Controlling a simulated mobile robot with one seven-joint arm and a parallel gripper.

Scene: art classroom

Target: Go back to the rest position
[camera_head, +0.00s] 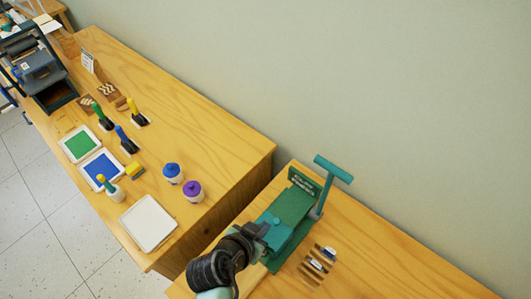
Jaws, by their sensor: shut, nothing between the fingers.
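My arm reaches in from the bottom of the head view, with dark joints. My gripper (257,232) is at its far end, over the near left side of a teal press-like device (292,207) on the right table. It appears shut and empty. Its fingertips are hard to make out, and I cannot tell whether it touches the device. The device has a T-shaped handle (333,169) standing up at its back.
A slotted wooden holder (309,270) with small items sits right of my arm. The left table (205,128) holds green (79,145) and blue trays, a white tray (148,224), lidded jars (192,190) and several handled tools. The right table's right side is clear; a wall runs behind.

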